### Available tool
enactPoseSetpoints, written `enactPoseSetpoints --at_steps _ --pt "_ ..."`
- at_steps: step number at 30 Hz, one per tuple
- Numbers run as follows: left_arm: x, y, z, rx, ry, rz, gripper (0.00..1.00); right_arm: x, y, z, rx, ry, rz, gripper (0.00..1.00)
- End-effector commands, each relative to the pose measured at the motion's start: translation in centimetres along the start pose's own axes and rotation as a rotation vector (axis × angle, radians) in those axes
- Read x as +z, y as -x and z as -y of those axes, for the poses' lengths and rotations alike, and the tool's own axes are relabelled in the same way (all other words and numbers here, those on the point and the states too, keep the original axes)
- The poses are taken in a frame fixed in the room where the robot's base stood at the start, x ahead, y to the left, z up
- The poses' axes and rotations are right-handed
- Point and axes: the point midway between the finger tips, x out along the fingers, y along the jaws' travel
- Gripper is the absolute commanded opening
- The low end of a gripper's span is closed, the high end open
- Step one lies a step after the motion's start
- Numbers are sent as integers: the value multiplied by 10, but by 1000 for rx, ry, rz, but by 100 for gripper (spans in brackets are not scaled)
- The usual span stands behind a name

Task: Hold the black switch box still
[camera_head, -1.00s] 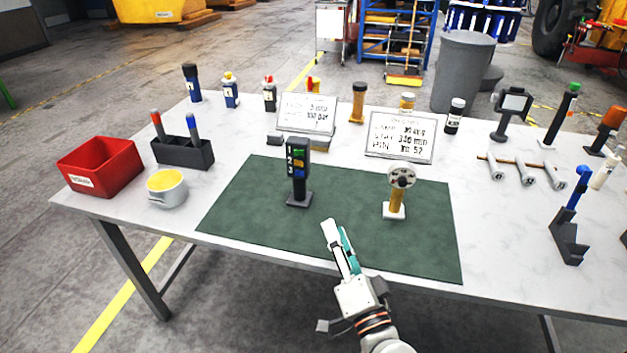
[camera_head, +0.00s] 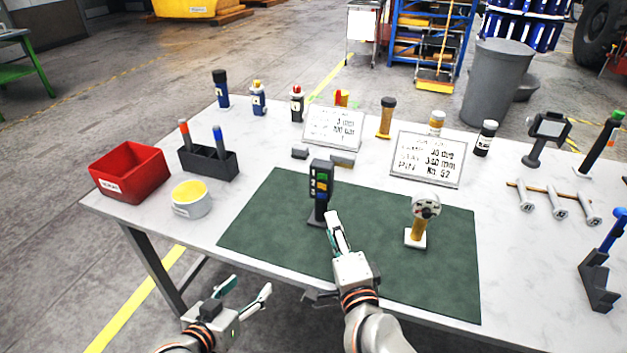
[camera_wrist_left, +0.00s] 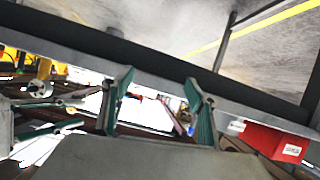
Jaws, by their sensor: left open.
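The black switch box (camera_head: 320,183), with green, yellow and blue buttons, stands upright on a dark base on the green mat (camera_head: 270,228). My right gripper (camera_head: 335,220) reaches over the mat from the front, its tips just right of the box's base. The angle hides whether its fingers are apart and whether they touch the box. My left gripper (camera_head: 250,284) is open and empty, low in front of the table's front edge. In the left wrist view its two teal fingers (camera_wrist_left: 159,76) are spread, with nothing clearly between them.
A yellow-handled tool with a round head (camera_head: 418,225) stands on the mat right of my right gripper. A red bin (camera_head: 130,175), a white cup with yellow contents (camera_head: 191,199) and a black pen holder (camera_head: 208,163) stand left. Two sign boards (camera_head: 428,160) stand behind.

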Motion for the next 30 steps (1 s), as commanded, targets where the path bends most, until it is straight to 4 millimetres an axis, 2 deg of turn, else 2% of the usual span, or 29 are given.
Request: enactPoseSetpoints --at_steps 1,3,9,14,16,19,24,30 --pt "-31 -6 -6 26 20 -42 58 0 0 0 0 0 0 28" --pt "-68 -11 -16 68 43 -87 58 0 0 0 0 0 0 28" --pt "-149 -40 -72 173 26 -104 58 0 0 0 0 0 0 28" --pt "-212 -50 -113 227 -10 -107 58 0 0 0 -1 0 0 28" --pt "-224 -58 -125 205 -41 -77 58 0 0 0 -1 0 0 28" --pt "-236 -70 -133 134 -84 -40 58 0 0 0 -1 0 0 28" --pt "-256 -78 -136 31 -120 -27 58 0 0 0 0 0 0 28" --pt "-264 -84 -135 -16 -131 -28 58 0 0 0 0 0 0 28"
